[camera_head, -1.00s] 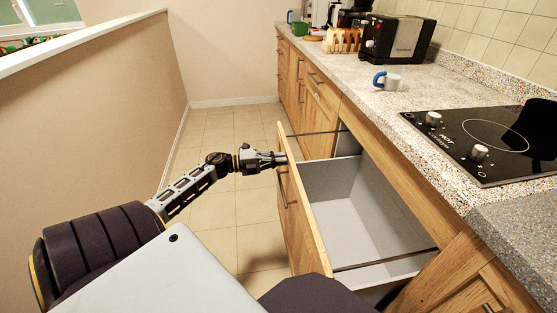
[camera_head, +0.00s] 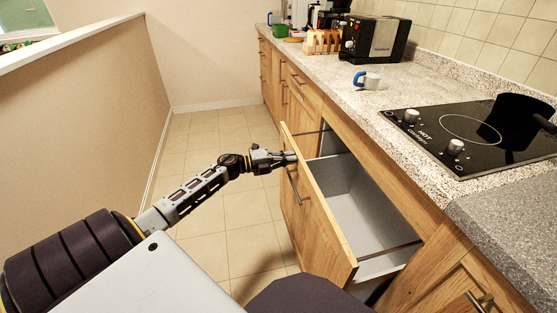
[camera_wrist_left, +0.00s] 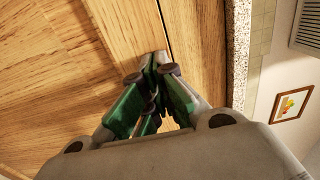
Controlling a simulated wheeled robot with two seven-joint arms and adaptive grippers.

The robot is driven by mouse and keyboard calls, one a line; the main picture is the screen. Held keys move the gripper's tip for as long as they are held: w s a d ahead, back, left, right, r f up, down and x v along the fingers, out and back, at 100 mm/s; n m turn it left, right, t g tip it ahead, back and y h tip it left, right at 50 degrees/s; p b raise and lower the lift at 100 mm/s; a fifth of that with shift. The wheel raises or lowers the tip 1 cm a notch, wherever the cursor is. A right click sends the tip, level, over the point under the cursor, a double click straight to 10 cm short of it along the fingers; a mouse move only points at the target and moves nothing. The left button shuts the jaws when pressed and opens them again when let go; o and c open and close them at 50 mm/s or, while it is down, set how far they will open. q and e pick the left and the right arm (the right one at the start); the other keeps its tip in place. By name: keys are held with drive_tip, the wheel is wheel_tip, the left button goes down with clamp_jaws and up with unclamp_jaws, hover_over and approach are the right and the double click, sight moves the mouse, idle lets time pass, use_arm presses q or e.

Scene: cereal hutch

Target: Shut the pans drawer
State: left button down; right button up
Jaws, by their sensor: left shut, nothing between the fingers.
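The pans drawer (camera_head: 318,215) is a wide wooden-fronted drawer under the hob, partly pulled out, with an empty grey inside (camera_head: 365,205) as far as it shows. A bar handle (camera_head: 294,187) is on its front. My left gripper (camera_head: 292,158) is shut and empty, at the upper far part of the drawer front, seemingly touching it. In the left wrist view, the shut fingertips (camera_wrist_left: 160,62) are close against wood beside a dark gap between panels. My right gripper is not in view.
The hob (camera_head: 475,132) with a black pan (camera_head: 520,118) is on the worktop above. A white mug with a blue handle (camera_head: 370,80), a toaster (camera_head: 375,38) and a toast rack (camera_head: 322,42) stand farther back. Tiled floor (camera_head: 210,140) is clear left of the units.

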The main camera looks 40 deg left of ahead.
use_arm(q)
drive_tip(key=x, duration=2)
drive_tip(key=shift+b, duration=0.45)
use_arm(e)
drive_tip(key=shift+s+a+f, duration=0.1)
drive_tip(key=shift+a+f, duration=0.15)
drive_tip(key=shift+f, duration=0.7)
use_arm(q)
drive_tip(key=shift+w+r, duration=0.1)
drive_tip(key=shift+w, duration=0.1)
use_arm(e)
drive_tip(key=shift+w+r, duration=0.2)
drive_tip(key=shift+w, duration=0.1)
use_arm(q)
drive_tip(key=shift+s, duration=0.1)
